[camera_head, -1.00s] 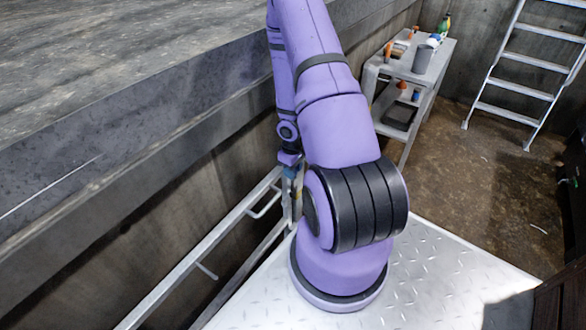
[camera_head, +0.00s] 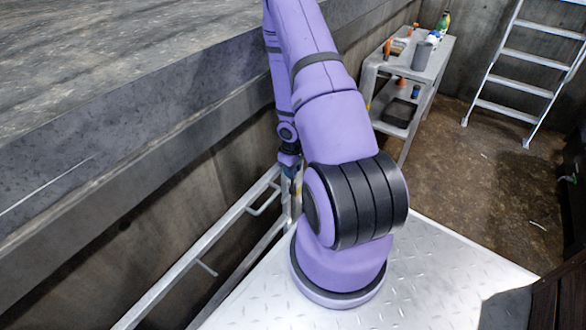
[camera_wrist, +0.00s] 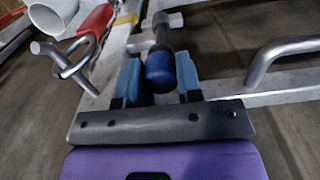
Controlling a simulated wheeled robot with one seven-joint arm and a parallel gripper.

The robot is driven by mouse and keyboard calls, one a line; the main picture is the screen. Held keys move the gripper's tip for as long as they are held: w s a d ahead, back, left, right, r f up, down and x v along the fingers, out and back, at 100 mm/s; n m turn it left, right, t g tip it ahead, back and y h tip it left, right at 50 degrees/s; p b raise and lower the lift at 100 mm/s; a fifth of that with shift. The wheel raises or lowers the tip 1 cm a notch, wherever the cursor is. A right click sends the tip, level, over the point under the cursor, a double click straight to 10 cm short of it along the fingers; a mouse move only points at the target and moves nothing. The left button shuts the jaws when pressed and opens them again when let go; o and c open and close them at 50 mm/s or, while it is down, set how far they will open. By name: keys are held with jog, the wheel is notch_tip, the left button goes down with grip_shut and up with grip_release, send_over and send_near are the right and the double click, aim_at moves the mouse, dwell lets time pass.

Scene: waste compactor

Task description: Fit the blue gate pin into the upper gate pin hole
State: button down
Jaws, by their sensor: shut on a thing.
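My gripper (camera_wrist: 158,82) has two blue fingers, one on each side of the blue gate pin (camera_wrist: 161,70), and is shut on it. The pin shows a rounded blue end and a dark shaft running up toward a grey metal fitting (camera_wrist: 140,42) on the rail. I cannot tell whether the pin's tip is inside a hole; the upper gate pin hole itself is not clearly visible. In the head view my gripper (camera_head: 290,168) is small, beside the metal gate rail (camera_head: 225,230), and the pin cannot be made out.
A grey bent handle (camera_wrist: 280,55) stands off the rail at right in the wrist view. A red-handled part (camera_wrist: 95,22) and a white pipe end (camera_wrist: 50,15) are at upper left. A tool cart (camera_head: 425,65) and ladder (camera_head: 525,70) stand behind. A concrete ledge (camera_head: 130,120) runs along the left.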

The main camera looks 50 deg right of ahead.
jog(key=shift+s+a+f, duration=0.1)
jog(key=shift+s+f, duration=0.05)
jog(key=shift+f, duration=0.4)
jog(key=shift+s+a+f, duration=0.1)
jog(key=shift+s+f, duration=0.05)
jog(key=shift+f, duration=0.35)
jog(key=shift+r, duration=0.15)
dwell(0.4)
jog(key=shift+w+a+r, duration=0.15)
jog(key=shift+w+r, duration=0.15)
jog(key=shift+r, duration=0.1)
jog(key=shift+w+d+r, duration=0.25)
jog(key=shift+w+r, duration=0.35)
jog(key=shift+r, duration=0.35)
jog(key=shift+r, duration=0.1)
jog(key=shift+s+r, duration=0.15)
jog(key=shift+r, duration=0.05)
jog(key=shift+s, duration=0.1)
jog(key=shift+s, duration=0.1)
